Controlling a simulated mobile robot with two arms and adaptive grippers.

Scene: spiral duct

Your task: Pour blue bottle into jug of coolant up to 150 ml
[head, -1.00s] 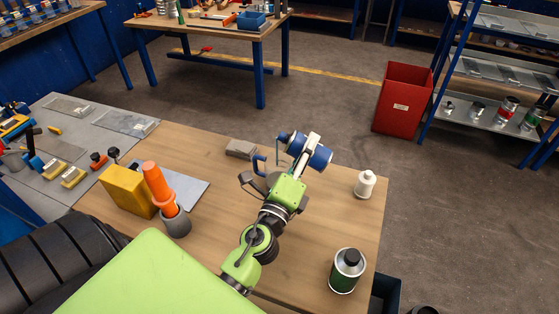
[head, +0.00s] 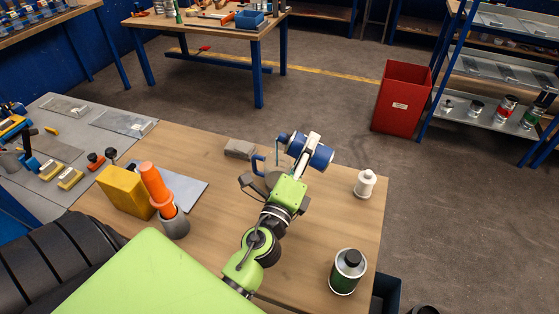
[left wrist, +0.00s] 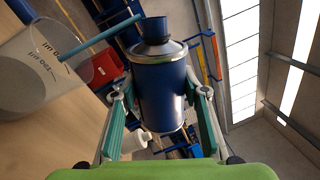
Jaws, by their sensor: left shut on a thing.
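The blue bottle (head: 316,156) is held tilted onto its side by my left gripper (head: 302,158). In the left wrist view the blue bottle (left wrist: 158,88) sits between the two finger pads, its dark neck uncovered. A thin teal stream (left wrist: 108,33) runs from its mouth to the clear jug (left wrist: 35,75), which carries ml marks. In the head view the stream (head: 277,152) falls just left of the bottle. I cannot read the liquid level. My right gripper is out of view.
A white bottle (head: 365,184) and a dark green can (head: 347,271) stand on the right of the wooden table. A grey block (head: 239,149) lies behind the jug. A yellow block (head: 125,192) and an orange-handled item in a grey cup (head: 174,222) stand left.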

